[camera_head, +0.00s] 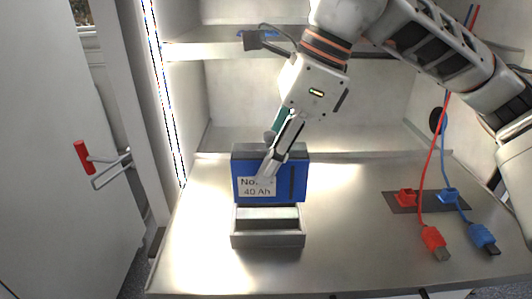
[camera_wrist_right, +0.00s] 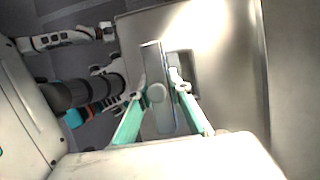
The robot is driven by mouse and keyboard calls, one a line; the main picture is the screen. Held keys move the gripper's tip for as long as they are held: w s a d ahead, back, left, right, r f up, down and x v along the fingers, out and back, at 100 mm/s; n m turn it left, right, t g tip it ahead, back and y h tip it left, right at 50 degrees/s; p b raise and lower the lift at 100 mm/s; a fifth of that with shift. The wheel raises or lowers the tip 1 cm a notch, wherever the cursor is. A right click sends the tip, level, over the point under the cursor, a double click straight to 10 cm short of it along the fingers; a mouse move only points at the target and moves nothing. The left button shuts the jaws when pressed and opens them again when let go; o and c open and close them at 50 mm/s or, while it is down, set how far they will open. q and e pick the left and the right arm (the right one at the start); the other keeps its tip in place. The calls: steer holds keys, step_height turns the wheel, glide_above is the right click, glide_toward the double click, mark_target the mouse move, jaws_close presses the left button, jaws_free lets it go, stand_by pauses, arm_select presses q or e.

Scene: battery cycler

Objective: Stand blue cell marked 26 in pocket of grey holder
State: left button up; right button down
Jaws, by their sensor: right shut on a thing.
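The blue cell (camera_head: 250,168) is upright, with a dark top and a white label reading "No" and "40 Ah"; my right finger covers the number. My right gripper (camera_head: 269,168) is shut on the cell from above. The grey holder (camera_head: 267,241) is an open box on the metal surface, just below and in front of the cell in the head view. The cell's lower edge shows near the holder's back rim; I cannot tell its height exactly. The right wrist view shows the cell (camera_wrist_right: 158,85) edge-on between the fingers, beside the holder (camera_wrist_right: 192,75). My left gripper does not show.
A red plug (camera_head: 434,240) and a blue plug (camera_head: 482,236) on cables lie at the right, near a dark terminal plate (camera_head: 428,202). A shelf (camera_head: 210,50) is above at the back. An open door (camera_head: 60,150) with a red handle stands left. The surface around the holder is clear.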

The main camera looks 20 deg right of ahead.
steer(key=shift+f, duration=0.6)
steer(key=shift+f+b, duration=0.55)
steer(key=shift+f, duration=0.7)
steer(key=shift+f+b, duration=0.3)
steer(key=shift+b, duration=0.15)
steer(key=shift+f, duration=0.2)
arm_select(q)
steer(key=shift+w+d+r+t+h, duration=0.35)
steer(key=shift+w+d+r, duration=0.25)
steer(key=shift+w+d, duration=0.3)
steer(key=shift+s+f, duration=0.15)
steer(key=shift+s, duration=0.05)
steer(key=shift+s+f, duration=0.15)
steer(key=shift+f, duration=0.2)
arm_select(e)
steer(key=shift+w+a, duration=0.1)
steer(key=shift+a, duration=0.05)
arm_select(q)
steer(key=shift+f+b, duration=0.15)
steer(key=shift+b, duration=0.35)
arm_select(e)
steer(key=shift+f, duration=0.15)
